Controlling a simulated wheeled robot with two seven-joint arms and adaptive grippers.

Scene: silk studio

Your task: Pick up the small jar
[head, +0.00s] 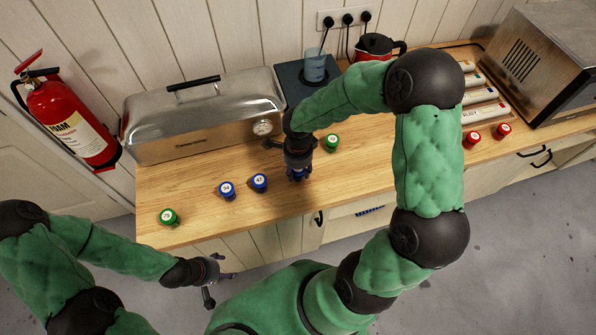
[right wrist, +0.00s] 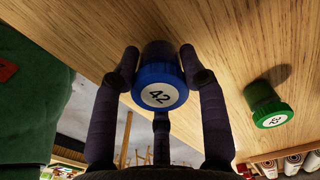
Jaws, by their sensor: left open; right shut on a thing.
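Several small jars with numbered lids stand on the wooden counter (head: 200,208). My right gripper (head: 298,174) is over the counter's middle, its fingers closed around a small jar with a blue lid marked 42 (right wrist: 160,88). In the head view the gripper mostly hides this jar. I cannot tell whether its base touches the counter. Two more blue-lidded jars, one (head: 227,191) and another (head: 260,183), stand to the left. Green-lidded jars stand at the far left (head: 168,217) and just right of my right gripper (head: 332,142). My left gripper (head: 216,284) is open and empty, in front of the counter.
A steel roll-top box (head: 205,115) stands behind the jars. A dark heater plate with a glass beaker (head: 315,66) and a red kettle (head: 376,45) are at the back. Two red-lidded jars (head: 472,139) (head: 503,131) stand right. A metal oven (head: 545,60) fills the right end.

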